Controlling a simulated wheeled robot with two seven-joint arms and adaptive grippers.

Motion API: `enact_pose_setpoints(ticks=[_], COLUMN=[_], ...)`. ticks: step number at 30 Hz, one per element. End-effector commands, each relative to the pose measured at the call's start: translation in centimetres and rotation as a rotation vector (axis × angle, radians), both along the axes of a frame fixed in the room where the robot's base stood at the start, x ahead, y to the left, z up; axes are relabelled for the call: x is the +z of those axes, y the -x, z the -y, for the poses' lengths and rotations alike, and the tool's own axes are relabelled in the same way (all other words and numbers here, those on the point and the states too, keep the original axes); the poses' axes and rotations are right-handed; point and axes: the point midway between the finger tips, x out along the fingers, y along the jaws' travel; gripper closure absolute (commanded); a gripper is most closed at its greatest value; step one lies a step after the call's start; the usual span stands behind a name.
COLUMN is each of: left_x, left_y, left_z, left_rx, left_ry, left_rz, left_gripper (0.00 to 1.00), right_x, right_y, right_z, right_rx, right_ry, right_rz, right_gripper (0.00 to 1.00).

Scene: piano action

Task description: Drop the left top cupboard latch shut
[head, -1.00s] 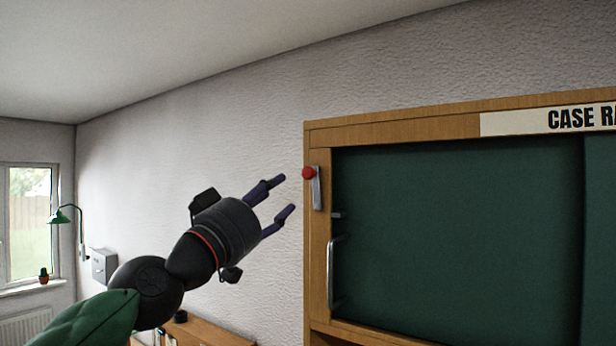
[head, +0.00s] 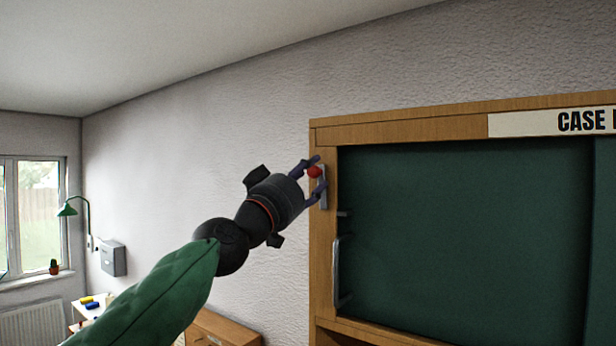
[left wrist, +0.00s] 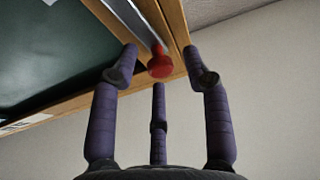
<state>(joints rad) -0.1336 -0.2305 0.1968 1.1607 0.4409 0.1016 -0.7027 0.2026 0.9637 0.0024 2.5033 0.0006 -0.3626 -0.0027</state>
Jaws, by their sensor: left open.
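The latch is a metal bar (head: 323,192) with a red knob (head: 314,172) at its upper end, on the left post of the wooden cupboard (head: 327,230). The bar stands upright. My left gripper (head: 318,177) is open at the knob, one finger above it and one below in the head view. In the left wrist view the red knob (left wrist: 160,63) lies between and just beyond the spread fingers (left wrist: 160,85). I cannot tell whether any finger touches it. The green door (head: 460,240) is shut behind the frame. My right gripper is not in view.
A vertical door handle (head: 338,272) and a small metal catch (head: 344,213) sit on the door's left edge, below the latch. A green lamp (head: 68,208) and grey wall box (head: 113,258) are far left. The wall beside the cupboard is clear.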

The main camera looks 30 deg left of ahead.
Motion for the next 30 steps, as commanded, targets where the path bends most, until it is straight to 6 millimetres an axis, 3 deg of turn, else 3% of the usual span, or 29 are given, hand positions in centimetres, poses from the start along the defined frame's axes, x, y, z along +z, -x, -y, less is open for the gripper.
enact_pose_setpoints(ticks=[2, 6, 7, 19, 30], left_x=[0.0, 0.0, 0.0, -0.1, -0.5], left_y=[0.0, 0.0, 0.1, 0.1, 0.2], left_z=[0.0, 0.0, 0.0, 0.2, 1.6], left_rx=[0.0, 0.0, 0.0, 0.001, 0.001], left_ry=[0.0, 0.0, 0.0, -0.032, -0.268], left_rz=[0.001, 0.001, 0.001, 0.005, 0.028], left_gripper=[0.58, 0.97, 1.0, 1.0, 1.0], right_x=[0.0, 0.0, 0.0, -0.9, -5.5], right_y=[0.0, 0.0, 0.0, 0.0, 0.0], right_z=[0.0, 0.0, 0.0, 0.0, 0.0], right_rx=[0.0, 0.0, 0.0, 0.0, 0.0], right_ry=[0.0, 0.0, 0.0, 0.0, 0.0], right_rz=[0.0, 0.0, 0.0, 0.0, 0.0], right_gripper=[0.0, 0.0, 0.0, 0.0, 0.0])
